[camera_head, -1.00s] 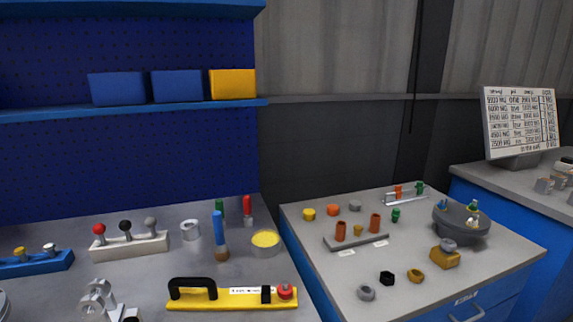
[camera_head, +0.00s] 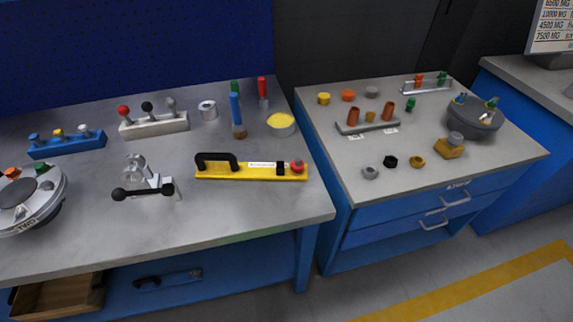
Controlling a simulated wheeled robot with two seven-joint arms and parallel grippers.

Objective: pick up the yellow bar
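The yellow bar (camera_head: 250,172) lies flat on the left grey workbench, near its right end. It has a black arched handle (camera_head: 217,160) on its left part. A white label, a black band and a red knob (camera_head: 297,166) sit toward its right end. Nothing covers it. Neither of my grippers shows in the head view.
Bench (camera_head: 240,216) in front of the bar is clear. A second bench (camera_head: 330,145) stands right.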

